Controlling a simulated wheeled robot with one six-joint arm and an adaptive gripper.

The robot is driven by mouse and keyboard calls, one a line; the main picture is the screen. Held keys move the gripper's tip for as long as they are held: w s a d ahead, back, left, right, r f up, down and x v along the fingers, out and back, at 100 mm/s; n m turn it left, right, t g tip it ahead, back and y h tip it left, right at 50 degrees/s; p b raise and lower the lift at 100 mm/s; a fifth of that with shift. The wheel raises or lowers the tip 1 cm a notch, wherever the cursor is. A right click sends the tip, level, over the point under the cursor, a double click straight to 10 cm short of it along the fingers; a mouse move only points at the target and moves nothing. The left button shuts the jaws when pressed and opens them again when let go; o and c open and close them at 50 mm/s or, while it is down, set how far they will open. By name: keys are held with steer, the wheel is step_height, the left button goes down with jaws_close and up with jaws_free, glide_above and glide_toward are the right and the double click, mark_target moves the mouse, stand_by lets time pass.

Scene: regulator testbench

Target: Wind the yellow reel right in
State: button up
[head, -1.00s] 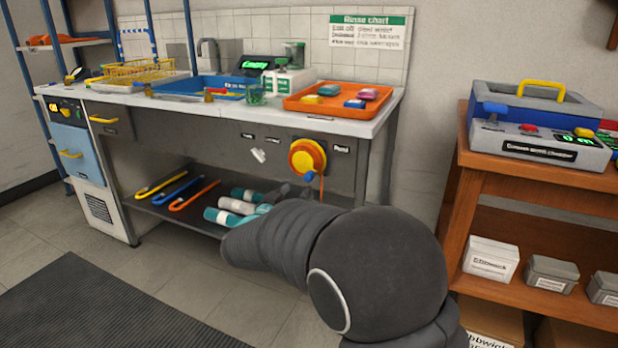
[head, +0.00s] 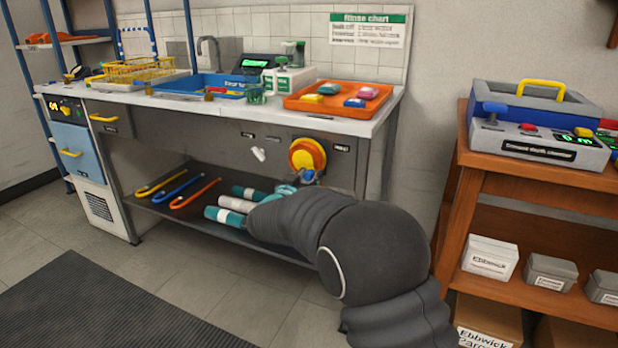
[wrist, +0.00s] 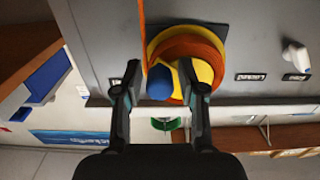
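The yellow reel (head: 306,153), with an orange rim, is mounted on the front panel of the bench. Its blue knob (head: 305,177) is at the bottom in the head view. In the wrist view the yellow reel (wrist: 206,72) fills the upper middle, and the blue knob (wrist: 160,83) stands out towards me. An orange cord (wrist: 143,35) runs from the reel to the top edge of that view. My gripper (wrist: 160,66) is open, one finger on each side of the knob, with gaps showing. My arm mostly hides it in the head view.
An orange tray (head: 300,103) sits on the benchtop above. A white lever (head: 259,154) is left of the reel. A wooden shelf unit (head: 452,195) stands to the right.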

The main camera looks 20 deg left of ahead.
mark_target(290, 164)
jaws_close()
steer(key=shift+f, duration=0.1)
steer(key=shift+a+f+m+b, duration=0.15)
steer(key=shift+f+m+b, duration=0.1)
steer(key=shift+m+b, duration=0.45)
steer(key=a+m+b, duration=0.1)
steer(key=m+b, duration=0.2)
steer(key=m, duration=0.2)
steer(key=a+m+b, duration=0.2)
steer(key=m+b, duration=0.2)
steer(key=m, duration=0.2)
steer(key=a+m+b, duration=0.2)
steer(key=m+b, duration=0.1)
steer(key=m, duration=0.3)
steer(key=shift+w+a+f, duration=0.2)
steer(key=shift+a, duration=0.05)
steer(key=m, duration=0.1)
steer(key=r+m+b, duration=0.1)
steer(key=m, duration=0.1)
steer(key=a+m, duration=0.1)
steer(key=m, duration=0.1)
steer(key=shift+a+r+b, duration=0.1)
steer(key=shift+r+b, duration=0.2)
steer(key=shift+r, duration=0.1)
steer(key=shift+m, duration=0.3)
